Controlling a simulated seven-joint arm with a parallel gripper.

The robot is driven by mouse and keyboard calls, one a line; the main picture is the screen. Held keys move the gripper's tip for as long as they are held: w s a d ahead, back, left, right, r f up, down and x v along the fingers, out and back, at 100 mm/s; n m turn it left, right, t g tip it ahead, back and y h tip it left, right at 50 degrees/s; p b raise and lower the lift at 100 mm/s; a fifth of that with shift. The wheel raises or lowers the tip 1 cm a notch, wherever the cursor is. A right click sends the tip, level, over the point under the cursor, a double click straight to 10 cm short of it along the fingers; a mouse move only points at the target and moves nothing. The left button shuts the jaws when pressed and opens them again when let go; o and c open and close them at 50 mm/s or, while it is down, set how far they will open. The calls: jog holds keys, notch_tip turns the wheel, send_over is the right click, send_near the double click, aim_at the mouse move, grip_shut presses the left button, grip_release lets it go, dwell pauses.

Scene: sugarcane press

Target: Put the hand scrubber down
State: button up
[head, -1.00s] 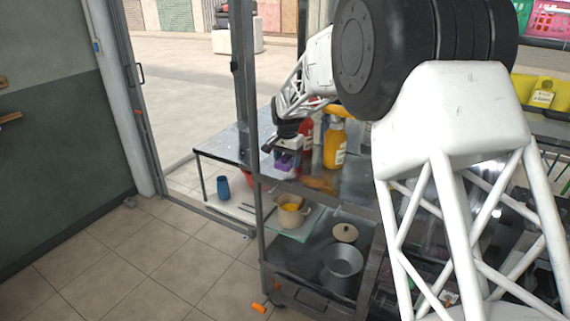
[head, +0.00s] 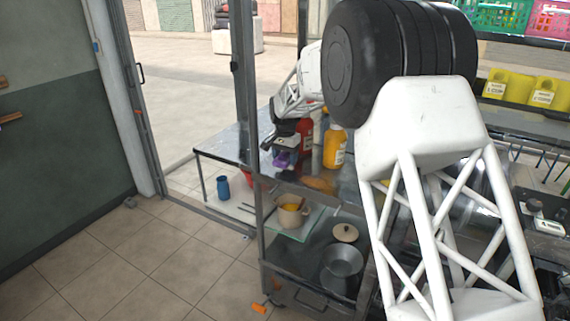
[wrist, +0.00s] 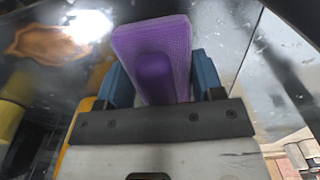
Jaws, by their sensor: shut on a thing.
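The hand scrubber (wrist: 150,45) is purple, with a raised grip on a flat block. In the wrist view it sits between the two blue fingers of my gripper (wrist: 160,80), which is shut on it. In the head view my gripper (head: 282,155) is at the left end of the metal counter (head: 348,188), beside the bottles, with the purple scrubber (head: 285,161) small beneath it. I cannot tell whether the scrubber touches the counter surface.
A yellow bottle (head: 334,148) and a red bottle (head: 305,136) stand close to the right of my gripper. An orange-brown item (head: 318,184) lies on the counter nearby. A lower shelf holds a pot (head: 291,214) and a metal bowl (head: 342,262). A dark upright post (head: 247,100) stands just left.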

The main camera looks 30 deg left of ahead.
jog(key=shift+f, duration=1.25)
jog(key=shift+f, duration=0.4)
jog(key=o, duration=1)
jog(key=shift+f, duration=0.1)
jog(key=shift+c, duration=0.2)
jog(key=shift+f, duration=0.1)
jog(key=shift+d, duration=0.1)
notch_tip(320, 180, up, 13)
jog(key=shift+r, duration=0.1)
